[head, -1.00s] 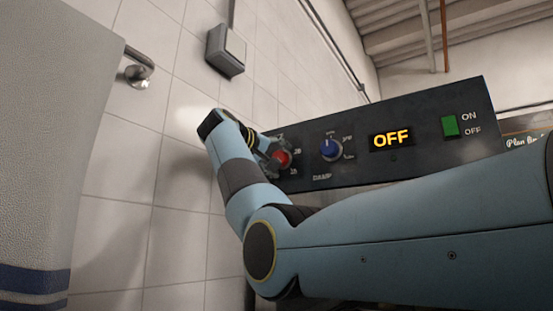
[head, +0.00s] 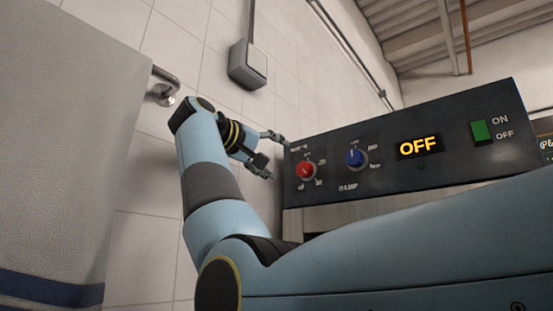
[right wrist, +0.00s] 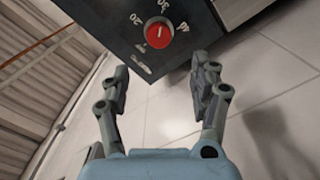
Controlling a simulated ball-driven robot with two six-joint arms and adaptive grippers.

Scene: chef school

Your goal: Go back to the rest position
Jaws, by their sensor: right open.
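My right gripper (head: 272,155) is open and empty, just left of the dark control panel (head: 467,165) in the head view. Its two fingers stand apart in the right wrist view (right wrist: 163,85), with the red knob (right wrist: 159,33) beyond them and not touched. The red knob (head: 305,170) also shows uncovered on the panel's left end in the head view. Beside it are a blue knob (head: 355,158), a lit display (head: 419,146) reading OFF and a green switch (head: 483,131) marked ON and OFF. My left gripper is not in view.
A pale towel-like cloth (head: 60,130) with a dark blue stripe fills the left edge, by a metal bar (head: 165,92). A grey wall box (head: 248,65) sits on the white tiled wall (head: 140,245). The space between cloth and panel holds my arm.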

